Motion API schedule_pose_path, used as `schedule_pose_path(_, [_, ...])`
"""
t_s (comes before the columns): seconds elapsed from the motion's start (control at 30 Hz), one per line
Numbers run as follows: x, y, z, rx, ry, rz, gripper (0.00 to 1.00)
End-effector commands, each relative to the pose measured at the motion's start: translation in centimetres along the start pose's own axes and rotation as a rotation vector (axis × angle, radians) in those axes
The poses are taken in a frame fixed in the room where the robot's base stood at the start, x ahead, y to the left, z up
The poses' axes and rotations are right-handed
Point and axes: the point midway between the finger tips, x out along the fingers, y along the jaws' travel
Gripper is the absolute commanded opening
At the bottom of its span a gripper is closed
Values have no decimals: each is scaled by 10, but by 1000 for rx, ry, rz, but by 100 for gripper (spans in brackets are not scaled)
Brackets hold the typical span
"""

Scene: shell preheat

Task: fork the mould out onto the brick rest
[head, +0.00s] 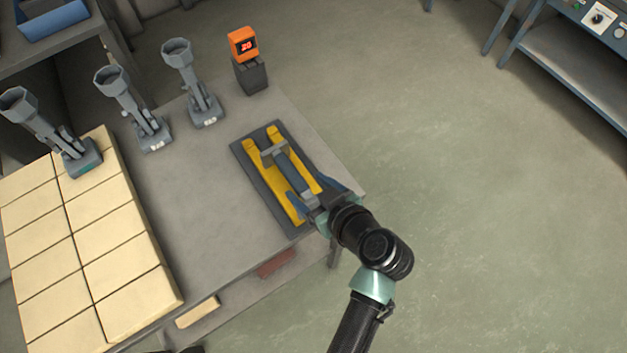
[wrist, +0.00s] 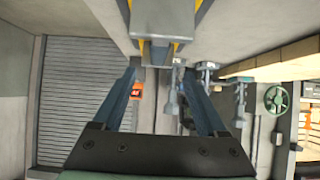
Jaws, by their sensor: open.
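A fork tool with two yellow tines (head: 272,190) and a blue-grey handle (head: 292,172) lies in a dark tray (head: 243,160) at the right side of the grey table. My gripper (head: 308,190) is open and empty at the near end of the handle, with a finger to each side. In the wrist view the handle's end (wrist: 160,50) shows ahead between the fingertips (wrist: 157,70); whether they touch it I cannot tell. The brick rest is probably the pale brick bed (head: 85,240) at the left. I cannot make out a mould in either view.
Several grey cup-topped stands (head: 122,95) line the table's back left. An orange display (head: 243,43) reading 20 stands on a dark block behind the tray. The table middle (head: 190,190) is clear. Floor lies open to the right, with a workbench (head: 575,70) beyond.

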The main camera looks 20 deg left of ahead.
Motion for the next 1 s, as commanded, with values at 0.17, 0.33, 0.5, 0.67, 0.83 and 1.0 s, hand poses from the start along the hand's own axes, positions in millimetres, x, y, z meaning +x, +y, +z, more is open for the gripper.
schedule_pose_path(0.17, [18, 1, 1, -2, 1, 2, 75])
schedule_pose_path(0.33, [35, 1, 1, -3, 1, 3, 75])
schedule_pose_path(0.5, [52, 2, 1, -2, 1, 3, 75])
schedule_pose_path(0.67, [69, 2, 2, -3, 1, 3, 75])
schedule_pose_path(0.83, [84, 2, 2, -2, 1, 4, 75])
schedule_pose_path(1.0, [94, 2, 1, -2, 0, 4, 75])
